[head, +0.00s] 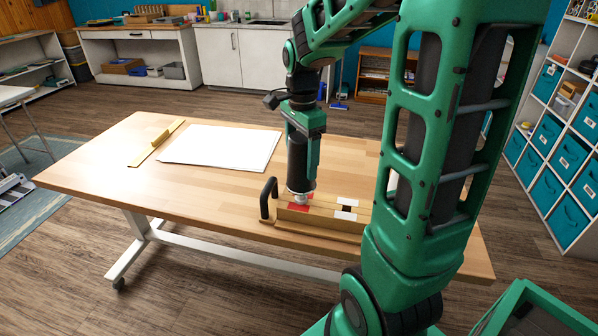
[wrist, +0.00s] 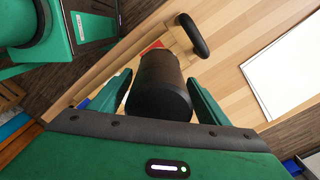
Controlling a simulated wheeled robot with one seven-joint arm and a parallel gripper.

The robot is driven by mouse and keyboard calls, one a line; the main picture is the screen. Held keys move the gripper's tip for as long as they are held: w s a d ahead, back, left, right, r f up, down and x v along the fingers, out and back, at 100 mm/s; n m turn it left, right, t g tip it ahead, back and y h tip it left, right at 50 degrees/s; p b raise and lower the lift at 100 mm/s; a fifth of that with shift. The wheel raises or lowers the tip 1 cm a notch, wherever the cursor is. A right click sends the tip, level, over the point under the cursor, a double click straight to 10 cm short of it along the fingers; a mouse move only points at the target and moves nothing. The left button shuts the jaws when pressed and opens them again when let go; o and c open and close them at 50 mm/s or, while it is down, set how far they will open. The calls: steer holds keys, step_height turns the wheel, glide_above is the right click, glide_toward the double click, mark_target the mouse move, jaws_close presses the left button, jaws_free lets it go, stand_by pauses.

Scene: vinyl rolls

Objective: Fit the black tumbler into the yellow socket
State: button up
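A black tumbler (head: 297,160) stands roughly upright between the fingers of my gripper (head: 303,172), with a pale lower end. In the wrist view the dark tumbler (wrist: 158,88) fills the space between the two green fingers of my gripper (wrist: 162,80), which appear to press on its sides. Its lower end is right over or at a red patch (head: 322,212) on a wooden block in a tray (head: 265,222). I cannot tell whether it touches the block or sits in an opening. I cannot make out a clearly yellow socket.
The tray has a black handle (head: 268,198) close left of the tumbler; it also shows in the wrist view (wrist: 194,36). White patches (head: 346,203) lie right of the red. White sheets (head: 222,147) and a wooden strip (head: 156,143) lie on the table (head: 105,180). The left front is clear.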

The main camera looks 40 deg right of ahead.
mark_target(302, 136)
steer(key=c, duration=0.7)
steer(key=shift+r, duration=0.2)
steer(key=shift+r, duration=3.6)
steer(key=shift+o, duration=0.5)
steer(key=c, duration=0.9)
steer(key=shift+c, duration=0.2)
